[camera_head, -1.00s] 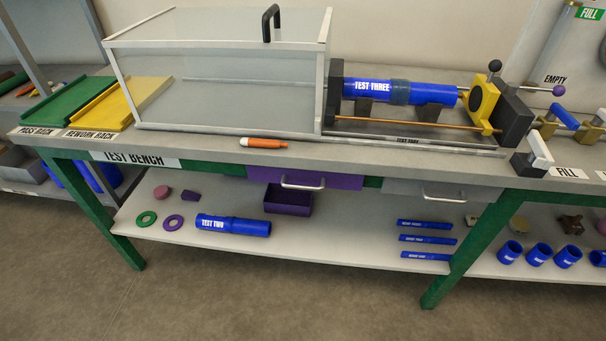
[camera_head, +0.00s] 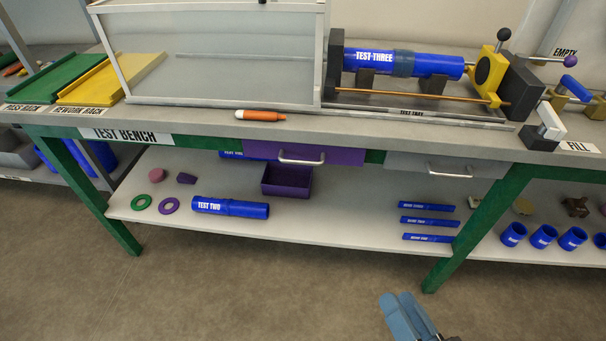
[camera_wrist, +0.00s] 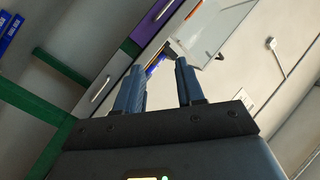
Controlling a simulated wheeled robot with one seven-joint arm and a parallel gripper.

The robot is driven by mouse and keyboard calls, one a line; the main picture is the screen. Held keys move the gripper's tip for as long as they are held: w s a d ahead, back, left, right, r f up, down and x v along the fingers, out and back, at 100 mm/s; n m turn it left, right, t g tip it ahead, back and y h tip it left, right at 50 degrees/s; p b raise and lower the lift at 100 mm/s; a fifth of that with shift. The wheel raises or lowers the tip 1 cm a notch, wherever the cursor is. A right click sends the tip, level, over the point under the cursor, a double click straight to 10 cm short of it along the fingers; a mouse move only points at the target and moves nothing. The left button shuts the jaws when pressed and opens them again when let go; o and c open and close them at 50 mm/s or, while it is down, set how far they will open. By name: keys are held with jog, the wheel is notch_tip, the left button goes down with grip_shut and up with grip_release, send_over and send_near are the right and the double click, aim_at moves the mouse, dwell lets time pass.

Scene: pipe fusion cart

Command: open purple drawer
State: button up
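The purple drawer (camera_head: 305,153) is closed under the front edge of the test bench, with a silver bar handle (camera_head: 302,161) across its front. In the wrist view the purple drawer (camera_wrist: 143,16) shows at the top, tilted. My gripper (camera_head: 405,312) has its blue fingertips at the bottom of the head view, in front of and below the bench, right of the drawer. In the wrist view my gripper (camera_wrist: 158,82) has its two fingers apart with nothing between them. It is not touching the drawer.
A grey drawer (camera_head: 440,167) is right of the purple one. A green bench leg (camera_head: 470,230) stands near my gripper. The lower shelf (camera_head: 335,220) holds a purple bin (camera_head: 287,181) and blue tubes. An orange marker (camera_head: 260,115) lies on the bench top. The floor in front is clear.

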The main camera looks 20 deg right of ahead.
jog(key=w+a+f+m+t+h+b, duration=0.1)
jog(key=w+m+b, duration=0.5)
jog(key=w, duration=3)
jog(key=shift+a+f+m+t, duration=0.7)
jog(key=shift+m+t, duration=0.1)
jog(key=shift+m, duration=1.6)
jog(key=shift+c, duration=0.4)
grip_shut()
